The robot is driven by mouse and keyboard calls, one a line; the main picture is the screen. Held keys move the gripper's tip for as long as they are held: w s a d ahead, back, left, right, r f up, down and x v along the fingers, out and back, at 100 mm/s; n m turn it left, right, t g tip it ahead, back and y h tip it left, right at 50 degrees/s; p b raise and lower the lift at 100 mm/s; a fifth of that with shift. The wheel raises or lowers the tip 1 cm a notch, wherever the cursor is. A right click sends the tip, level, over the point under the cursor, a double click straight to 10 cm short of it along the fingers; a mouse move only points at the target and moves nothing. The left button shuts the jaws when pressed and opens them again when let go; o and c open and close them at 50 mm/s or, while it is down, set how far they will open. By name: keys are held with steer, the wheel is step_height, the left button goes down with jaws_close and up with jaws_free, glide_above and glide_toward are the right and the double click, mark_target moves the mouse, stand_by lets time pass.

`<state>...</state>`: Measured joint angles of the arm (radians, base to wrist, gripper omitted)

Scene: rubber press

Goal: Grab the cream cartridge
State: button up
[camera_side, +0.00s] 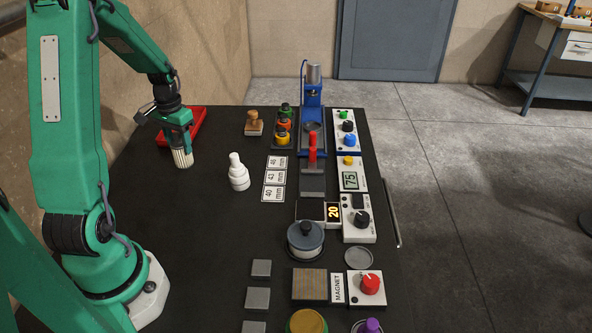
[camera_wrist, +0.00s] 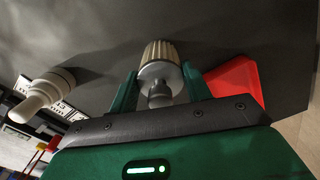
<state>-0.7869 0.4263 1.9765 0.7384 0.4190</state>
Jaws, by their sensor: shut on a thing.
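The cream cartridge (camera_side: 182,157) is a ribbed, cream cylinder below my gripper (camera_side: 177,138) in the side view, at the left of the black table. In the wrist view the cartridge (camera_wrist: 161,55) has a grey metal collar and knob end that sits between the two green fingers of my gripper (camera_wrist: 161,84). The gripper is shut on it. I cannot tell from these frames whether its lower end touches the table.
A red tray (camera_side: 196,118) lies just behind the gripper. A white bottle-shaped piece (camera_side: 238,176) stands to the right. Further right are a wooden-handled stamp (camera_side: 254,124), a blue press (camera_side: 312,95), a lidded pot (camera_side: 305,238) and control boxes. The table's front left is mostly clear.

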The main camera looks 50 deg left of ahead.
steer(key=shift+r, duration=0.85)
step_height(320, 180, up, 2)
steer(key=shift+r, duration=0.25)
steer(key=w+d+r, duration=0.2)
steer(key=d+r, duration=0.4)
steer(key=d, duration=0.5)
steer(key=shift+w+d+r, duration=0.2)
steer(key=shift+w+r, duration=0.2)
steer(key=shift+r, duration=0.1)
